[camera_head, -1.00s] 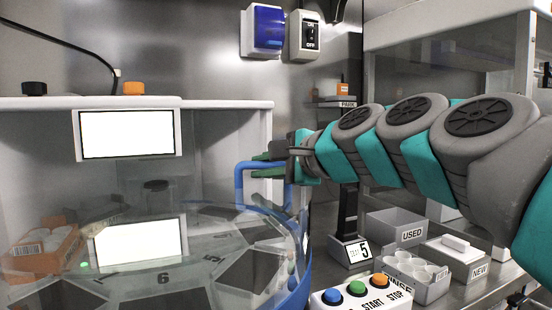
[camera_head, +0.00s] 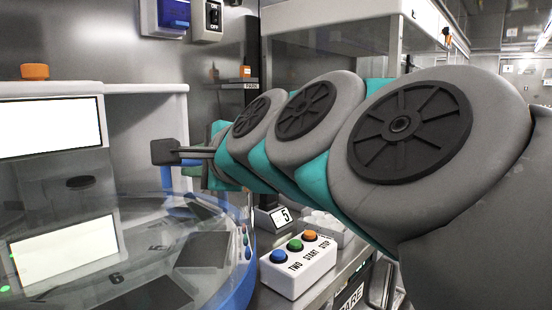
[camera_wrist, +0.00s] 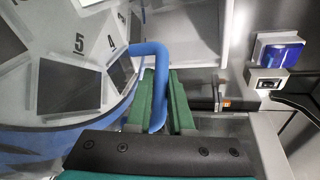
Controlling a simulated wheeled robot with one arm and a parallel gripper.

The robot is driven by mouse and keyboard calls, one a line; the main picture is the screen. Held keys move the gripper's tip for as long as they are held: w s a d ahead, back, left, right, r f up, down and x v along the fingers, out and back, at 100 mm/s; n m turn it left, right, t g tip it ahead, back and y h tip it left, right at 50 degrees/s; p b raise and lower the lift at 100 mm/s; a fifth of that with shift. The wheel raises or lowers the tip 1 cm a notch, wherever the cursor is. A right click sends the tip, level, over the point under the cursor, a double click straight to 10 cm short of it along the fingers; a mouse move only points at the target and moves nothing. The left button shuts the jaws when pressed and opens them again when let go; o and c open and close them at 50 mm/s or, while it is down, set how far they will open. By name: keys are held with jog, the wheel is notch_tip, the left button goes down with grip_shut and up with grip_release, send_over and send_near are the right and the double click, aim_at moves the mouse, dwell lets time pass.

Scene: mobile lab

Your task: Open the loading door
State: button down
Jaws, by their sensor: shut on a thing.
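The loading door is a clear curved panel with a blue rim (camera_head: 238,285) at the lower left of the head view. Its blue tubular handle (camera_wrist: 149,47) shows in the wrist view, with one length running down between my fingers. My gripper (camera_wrist: 164,88) has green fingers, one on each side of the handle, and is shut on it. In the head view the grip itself is mostly hidden by my wrist, and only a little of the handle (camera_head: 166,178) shows. How far the door stands open cannot be told.
A numbered carousel (camera_head: 130,268) lies inside the machine, below a bright screen (camera_head: 50,127). A white button box (camera_head: 298,272) with blue, green and orange buttons stands close to the door's right side. A blue-fronted wall box (camera_head: 173,14) and an ON/OFF switch (camera_head: 208,18) hang above.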

aim_at(218, 203)
jog(key=shift+f, duration=0.1)
jog(key=c, duration=0.8)
grip_release()
jog(key=v, duration=0.7)
jog(key=shift+s+d, duration=0.25)
jog(key=shift+s, duration=0.05)
jog(key=shift+c, duration=0.4)
